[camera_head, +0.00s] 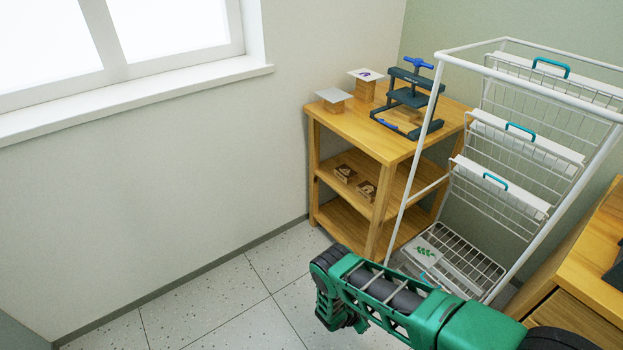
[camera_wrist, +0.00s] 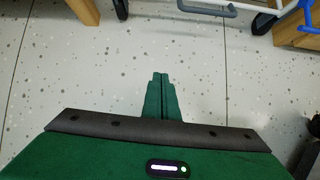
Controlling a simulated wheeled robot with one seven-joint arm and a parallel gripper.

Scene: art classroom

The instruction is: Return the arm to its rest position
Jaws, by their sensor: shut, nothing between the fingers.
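My green arm reaches in from the lower right in the head view, folded in front of the white wire rack. My gripper shows in the wrist view (camera_wrist: 160,82), with its two green fingers together and nothing between them. It points down over the speckled floor and touches nothing there. In the head view the gripper's fingers are hard to make out at the arm's dark far end.
A white wire rack (camera_head: 411,189) with teal-handled shelves stands behind my arm. A wooden shelf unit (camera_head: 375,145) carries a dark press (camera_head: 409,97) and stacked blocks. A wooden cabinet (camera_head: 590,262) is at the right. The floor (camera_head: 220,305) left of my arm is clear.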

